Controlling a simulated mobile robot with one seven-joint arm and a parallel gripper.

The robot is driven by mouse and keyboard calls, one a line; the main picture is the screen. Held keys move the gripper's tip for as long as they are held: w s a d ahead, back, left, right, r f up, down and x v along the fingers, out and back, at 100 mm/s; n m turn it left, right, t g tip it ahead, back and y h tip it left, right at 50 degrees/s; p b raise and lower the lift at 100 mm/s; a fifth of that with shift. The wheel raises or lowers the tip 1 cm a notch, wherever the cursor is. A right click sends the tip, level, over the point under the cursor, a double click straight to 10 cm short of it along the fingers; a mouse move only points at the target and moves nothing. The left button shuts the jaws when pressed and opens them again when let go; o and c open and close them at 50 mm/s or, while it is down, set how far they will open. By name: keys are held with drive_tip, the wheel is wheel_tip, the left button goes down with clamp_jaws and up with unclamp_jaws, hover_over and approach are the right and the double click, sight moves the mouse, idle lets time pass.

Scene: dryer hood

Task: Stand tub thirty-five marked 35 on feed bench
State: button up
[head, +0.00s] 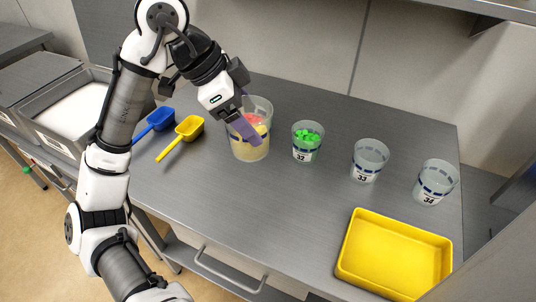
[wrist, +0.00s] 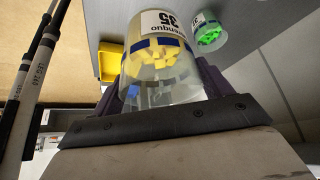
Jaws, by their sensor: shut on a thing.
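My gripper (head: 245,122) is shut on a clear tub (head: 249,150) with yellow pieces in it, on the left part of the grey bench top (head: 300,215). In the wrist view the held tub (wrist: 166,75) fills the space between the fingers, and its label reads 35, upside down in the picture. In the head view the tub looks close to upright. I cannot tell whether its base touches the bench. Reddish pieces (head: 253,118) show at its upper part; I cannot tell whether they are in this tub or in another behind it.
Tub 32 (head: 308,141) with green pieces, tub 33 (head: 370,160) and tub 34 (head: 435,182) stand in a row to the right. A yellow tray (head: 395,255) lies at the front right. Blue (head: 155,123) and yellow (head: 182,135) scoops lie left. The front middle is clear.

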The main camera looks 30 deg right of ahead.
wheel_tip(320, 180, down, 18)
drive_tip(key=shift+s+f+p, duration=0.1)
drive_tip(key=shift+f+p, duration=0.1)
drive_tip(key=shift+p, duration=0.25)
drive_tip(key=shift+f, duration=0.25)
drive_tip(key=o, duration=1)
drive_tip(key=shift+r, duration=0.1)
drive_tip(key=shift+o, duration=0.3)
drive_tip(key=shift+r, duration=0.1)
